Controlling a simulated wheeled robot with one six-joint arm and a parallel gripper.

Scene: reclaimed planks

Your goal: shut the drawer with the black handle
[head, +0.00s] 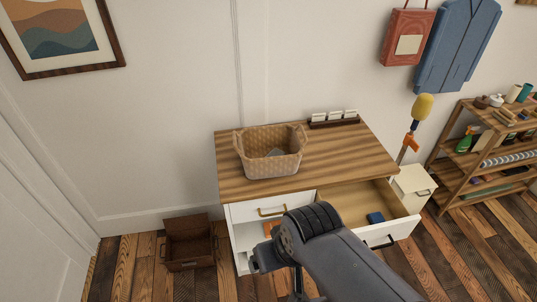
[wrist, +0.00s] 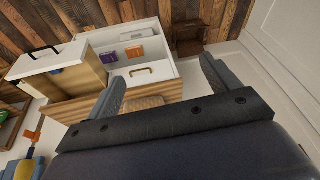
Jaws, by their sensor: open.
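The drawer with the black handle (head: 347,205) is pulled out at the right of the white cabinet, with a blue item (head: 375,217) inside. Its black handle (head: 380,243) is on the front. In the wrist view, which is upside down, the open drawer (wrist: 60,62) is at the left, its black handle (wrist: 40,50) on top. My gripper (wrist: 162,70) is open and empty, its fingers apart. It points toward the cabinet near the gold-handled drawer (wrist: 150,72) and is apart from the black handle.
The gold-handled drawer (head: 245,211) is shut. A wicker basket (head: 270,165) and a card holder (head: 334,122) stand on the wooden top (head: 340,160). A brown crate (head: 188,245) is on the floor at left. A cream bin (head: 414,186) and shelf (head: 490,150) stand at right.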

